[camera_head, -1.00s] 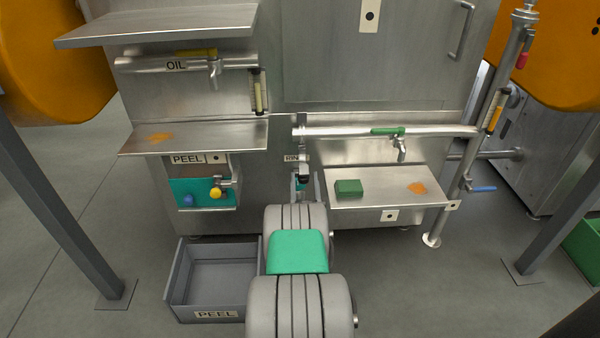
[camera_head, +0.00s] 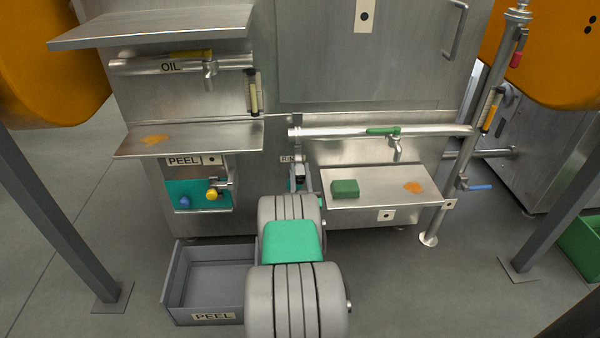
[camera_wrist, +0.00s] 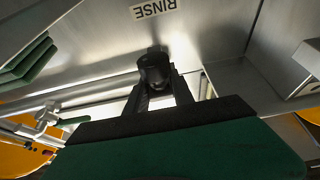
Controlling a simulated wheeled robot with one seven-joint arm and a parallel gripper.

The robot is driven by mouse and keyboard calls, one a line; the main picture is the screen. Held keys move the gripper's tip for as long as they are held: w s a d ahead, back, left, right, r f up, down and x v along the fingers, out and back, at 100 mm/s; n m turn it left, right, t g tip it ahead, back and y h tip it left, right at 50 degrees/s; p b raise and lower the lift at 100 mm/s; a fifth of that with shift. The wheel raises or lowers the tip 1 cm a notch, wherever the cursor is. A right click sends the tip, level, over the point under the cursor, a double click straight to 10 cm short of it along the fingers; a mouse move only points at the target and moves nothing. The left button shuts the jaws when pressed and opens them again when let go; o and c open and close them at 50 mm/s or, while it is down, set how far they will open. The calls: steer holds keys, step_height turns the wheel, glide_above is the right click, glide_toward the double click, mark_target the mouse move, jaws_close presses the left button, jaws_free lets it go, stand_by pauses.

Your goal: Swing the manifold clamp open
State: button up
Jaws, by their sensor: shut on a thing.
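The manifold clamp (camera_head: 297,121) sits at the left end of the rinse pipe (camera_head: 345,132) in the head view. My gripper (camera_head: 299,172) is below it, in front of the steel panel, and my arm hides part of this area. In the wrist view my gripper (camera_wrist: 158,88) is shut on a black knob (camera_wrist: 153,68), which appears to be the clamp's handle. The fingers lie on both sides of the knob. How far the clamp stands open cannot be told.
A steel shelf (camera_head: 380,203) with a green block (camera_head: 345,188) is right of my arm. A grey PEEL bin (camera_head: 213,271) stands on the floor at left. A green-handled tap (camera_head: 396,145) hangs from the pipe. A RINSE label (camera_wrist: 155,9) shows in the wrist view.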

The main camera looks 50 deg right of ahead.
jaws_close()
stand_by(0.7)
